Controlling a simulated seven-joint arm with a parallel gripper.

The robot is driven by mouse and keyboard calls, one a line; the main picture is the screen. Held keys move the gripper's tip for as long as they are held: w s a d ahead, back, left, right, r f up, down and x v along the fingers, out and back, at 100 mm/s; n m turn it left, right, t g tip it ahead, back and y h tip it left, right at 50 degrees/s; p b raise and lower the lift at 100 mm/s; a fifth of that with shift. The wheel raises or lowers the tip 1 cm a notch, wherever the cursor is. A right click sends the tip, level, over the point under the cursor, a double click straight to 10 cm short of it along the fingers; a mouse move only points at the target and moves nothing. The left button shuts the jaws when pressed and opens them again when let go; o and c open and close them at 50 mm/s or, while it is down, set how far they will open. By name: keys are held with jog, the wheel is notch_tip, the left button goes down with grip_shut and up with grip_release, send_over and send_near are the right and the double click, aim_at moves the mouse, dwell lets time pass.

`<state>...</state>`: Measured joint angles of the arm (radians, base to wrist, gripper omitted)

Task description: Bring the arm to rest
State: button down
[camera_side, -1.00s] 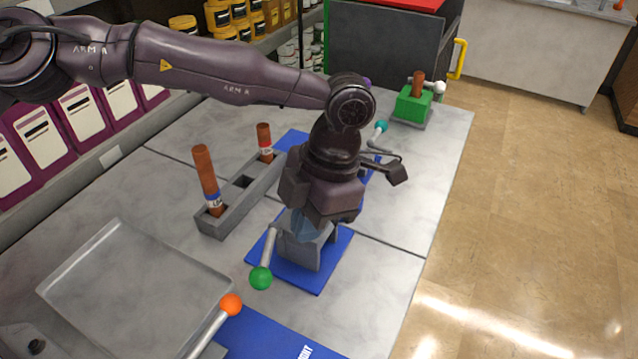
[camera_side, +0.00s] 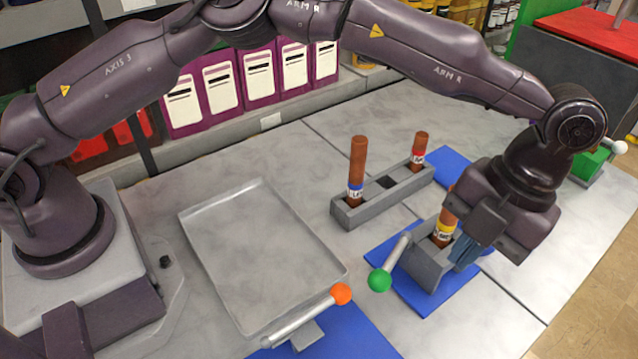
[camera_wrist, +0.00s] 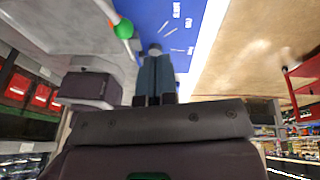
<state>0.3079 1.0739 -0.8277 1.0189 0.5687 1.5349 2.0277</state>
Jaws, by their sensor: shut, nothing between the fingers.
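My gripper (camera_side: 464,254) hangs low at the right of the side view, beside the grey holder (camera_side: 428,264) on a blue mat. Its blue-grey fingers are shut and empty; they also show in the wrist view (camera_wrist: 155,60), pointing at a blue panel (camera_wrist: 178,22).
A lever with a green ball (camera_side: 380,280) leans from the holder. A lever with an orange ball (camera_side: 341,294) stands in front. A grey rack (camera_side: 375,202) holds two brown tubes. An empty grey tray (camera_side: 255,255) lies left. A green block (camera_side: 588,165) stands far right.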

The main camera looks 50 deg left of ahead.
jog(key=s+a+r+n+t, duration=0.3)
jog(key=s+a+r+n, duration=0.2)
jog(key=a+n, duration=0.6)
jog(key=s+a+r+n+t, duration=0.2)
jog(key=s+a+r+n, duration=0.3)
jog(key=a+n, duration=0.5)
jog(key=s+a+r+n+t+h, duration=0.1)
jog(key=s+a+r+n+t, duration=0.2)
jog(key=s+a+r+n, duration=0.2)
jog(key=s+a+n, duration=0.3)
jog(key=a+n, duration=0.3)
jog(key=n, duration=0.2)
jog(key=shift+s+a+r+n+t, duration=0.3)
dwell(0.5)
